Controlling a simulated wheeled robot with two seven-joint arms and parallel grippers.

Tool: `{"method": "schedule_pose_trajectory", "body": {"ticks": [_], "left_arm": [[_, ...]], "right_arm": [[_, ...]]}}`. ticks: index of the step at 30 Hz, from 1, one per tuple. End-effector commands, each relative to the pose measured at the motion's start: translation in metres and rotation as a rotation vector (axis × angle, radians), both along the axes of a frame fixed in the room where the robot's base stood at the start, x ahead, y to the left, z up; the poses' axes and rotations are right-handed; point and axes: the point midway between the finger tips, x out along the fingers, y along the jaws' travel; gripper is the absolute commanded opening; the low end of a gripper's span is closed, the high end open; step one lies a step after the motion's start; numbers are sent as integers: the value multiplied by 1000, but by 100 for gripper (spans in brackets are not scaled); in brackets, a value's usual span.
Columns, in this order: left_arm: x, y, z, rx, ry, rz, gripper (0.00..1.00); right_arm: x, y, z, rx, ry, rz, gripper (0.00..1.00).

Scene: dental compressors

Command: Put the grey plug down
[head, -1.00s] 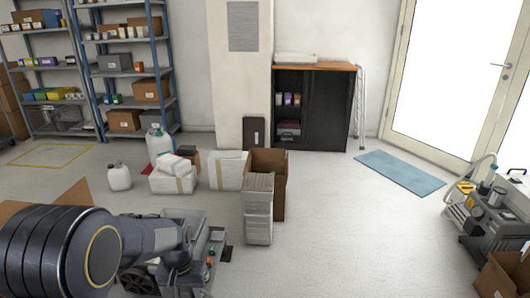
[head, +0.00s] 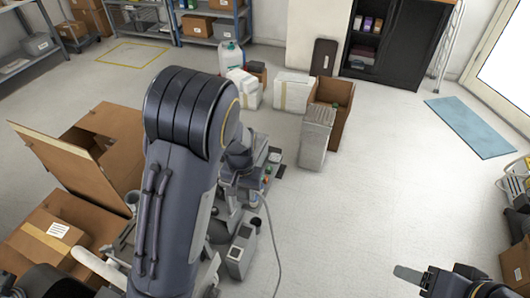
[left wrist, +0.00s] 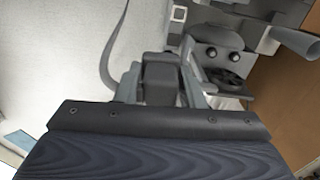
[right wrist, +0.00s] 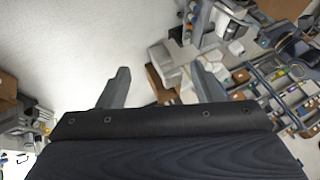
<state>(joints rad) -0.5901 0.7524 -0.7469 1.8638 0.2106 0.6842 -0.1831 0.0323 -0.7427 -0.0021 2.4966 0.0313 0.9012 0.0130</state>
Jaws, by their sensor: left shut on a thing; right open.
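The grey plug (left wrist: 160,80) is a dark grey block in the left wrist view, between the two fingers of my left gripper (left wrist: 160,72), which is shut on it. A grey cord (left wrist: 108,55) curves up beside it. In the head view my left arm hides the plug; a thin grey cord (head: 271,235) runs down over the floor right of the grey machine (head: 240,250). My right gripper (right wrist: 162,82) is open and empty, with floor and distant items beyond its fingers. One of its fingers shows at the lower right of the head view.
In the left wrist view, equipment with two round dark knobs or gauges (left wrist: 222,56) stands right of the plug. Open cardboard boxes (head: 85,160) stand at left in the head view. White boxes (head: 291,92) and a grey stack (head: 316,135) stand farther back. Floor right of the cord is clear.

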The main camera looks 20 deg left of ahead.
Motion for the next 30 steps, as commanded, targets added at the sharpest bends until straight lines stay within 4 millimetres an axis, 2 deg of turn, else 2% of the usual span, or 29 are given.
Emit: {"method": "schedule_pose_trajectory", "body": {"ticks": [5, 12, 18, 22, 24, 26, 30], "left_arm": [[8, -26, 19, -3, -6, -120, 0], [23, -83, 57, -4, -6, -386, 0], [34, -122, 84, -3, -4, -572, 0], [38, -137, 94, -1, -1, -646, 0], [39, -142, 97, -2, 0, -669, 0], [39, -144, 99, -2, 1, -681, 0], [40, -145, 100, -2, 0, -688, 0]], "right_arm": [[0, 0, 0, 0, 0, 0, 60], [0, 0, 0, 0, 0, 0, 60], [0, 0, 0, 0, 0, 0, 60], [0, 0, 0, 0, 0, 0, 60], [0, 0, 0, 0, 0, 0, 55], [2, -1, -1, -6, -3, 1, 55], [23, -8, -5, -58, -39, 7, 55]]}}
